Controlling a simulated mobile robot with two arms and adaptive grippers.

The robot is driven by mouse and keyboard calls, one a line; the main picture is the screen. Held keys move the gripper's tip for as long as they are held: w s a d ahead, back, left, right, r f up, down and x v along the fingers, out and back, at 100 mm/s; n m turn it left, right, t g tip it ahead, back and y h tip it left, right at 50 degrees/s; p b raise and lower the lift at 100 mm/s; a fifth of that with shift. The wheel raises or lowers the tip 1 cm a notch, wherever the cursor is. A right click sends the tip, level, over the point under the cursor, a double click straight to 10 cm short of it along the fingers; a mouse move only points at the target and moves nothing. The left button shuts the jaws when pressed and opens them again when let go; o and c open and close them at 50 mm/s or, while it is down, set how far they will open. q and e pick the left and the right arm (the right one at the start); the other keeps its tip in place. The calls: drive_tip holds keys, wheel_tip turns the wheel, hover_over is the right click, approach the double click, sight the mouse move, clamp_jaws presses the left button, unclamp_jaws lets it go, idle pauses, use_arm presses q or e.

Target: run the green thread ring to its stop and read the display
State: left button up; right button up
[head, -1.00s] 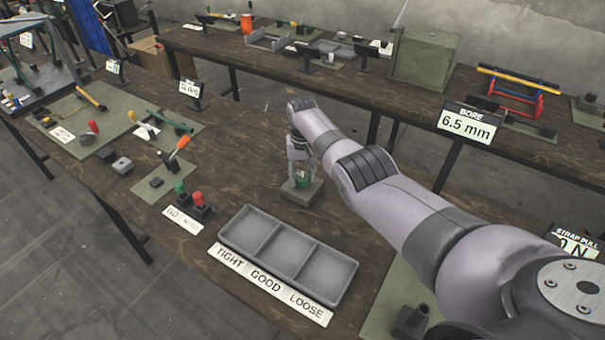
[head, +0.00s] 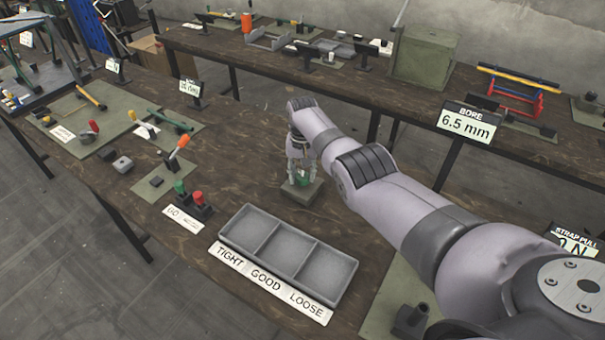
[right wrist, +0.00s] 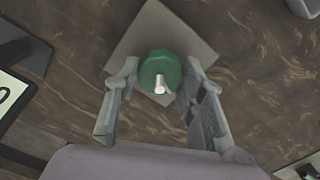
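The green thread ring (head: 303,178) sits on a small square grey-green base (head: 301,194) on the near table. In the right wrist view the ring (right wrist: 160,68) has a bright metal pin through its middle. My right gripper (head: 299,168) points down over it, and its fingers (right wrist: 160,76) stand on either side of the ring. I cannot tell whether they touch it. The ring's height on the pin is hard to judge. A display with a white face (right wrist: 10,92) is cut off at the left of the right wrist view. My left gripper is out of view.
A grey tray (head: 356,270) marked TIGHT, GOOD and LOOSE lies in front. A display reading BORE 6.5 mm (head: 467,124) stands at the right. Bare tabletop (head: 240,160) lies left of the base.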

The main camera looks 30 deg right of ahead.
sight(302, 175)
drive_tip(key=o, duration=0.4)
wheel_tip(302, 175, up, 12)
idle(0.7)
idle(1.0)
